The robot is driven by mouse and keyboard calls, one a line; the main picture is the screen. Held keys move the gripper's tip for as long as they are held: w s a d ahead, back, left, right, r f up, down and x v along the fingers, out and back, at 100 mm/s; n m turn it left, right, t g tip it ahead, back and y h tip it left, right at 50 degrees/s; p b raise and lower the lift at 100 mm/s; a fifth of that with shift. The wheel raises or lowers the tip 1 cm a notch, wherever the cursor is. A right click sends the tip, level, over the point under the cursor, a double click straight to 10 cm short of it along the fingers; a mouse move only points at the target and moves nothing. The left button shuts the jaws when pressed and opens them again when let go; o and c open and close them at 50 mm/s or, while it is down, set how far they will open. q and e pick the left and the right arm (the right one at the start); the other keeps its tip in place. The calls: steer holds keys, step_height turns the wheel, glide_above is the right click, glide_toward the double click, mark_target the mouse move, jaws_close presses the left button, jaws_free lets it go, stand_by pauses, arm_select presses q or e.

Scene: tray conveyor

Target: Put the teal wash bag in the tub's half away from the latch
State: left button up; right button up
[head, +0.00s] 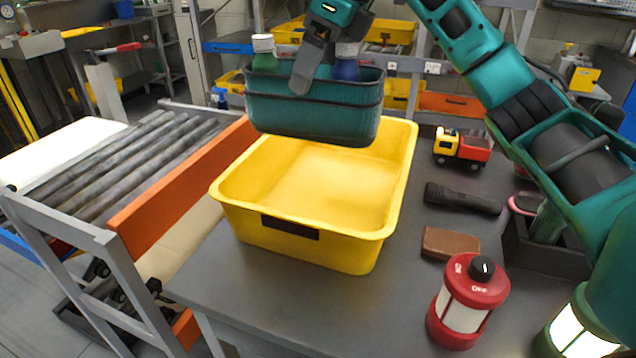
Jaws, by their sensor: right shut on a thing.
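The teal wash bag (315,112) hangs in the air over the far part of the yellow tub (228,196), apart from it. It is open-topped, roughly level, and holds bottles with white (263,45) and blue (346,68) parts showing. My right gripper (312,68) comes down from above and is shut on the bag; one finger shows in front of its near wall. The tub stands on the grey table, and its visible inside is empty. A dark plate (290,226), perhaps the latch, is on the tub's near wall. My left gripper is not in view.
A roller conveyor (120,160) with an orange side rail (185,185) runs left of the tub. Right of the tub lie a toy truck (462,147), a black flashlight (462,198), a brown block (450,243), a red lantern (467,300) and a dark tray (540,255).

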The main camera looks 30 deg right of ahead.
mark_target(345, 124)
step_height(345, 124, down, 20)
steer(key=b, duration=0.2)
steer(key=shift+r, duration=0.15)
steer(key=shift+b, duration=0.35)
steer(key=o, duration=1.3)
steer(key=p+v, duration=0.1)
steer(key=v, duration=1.1)
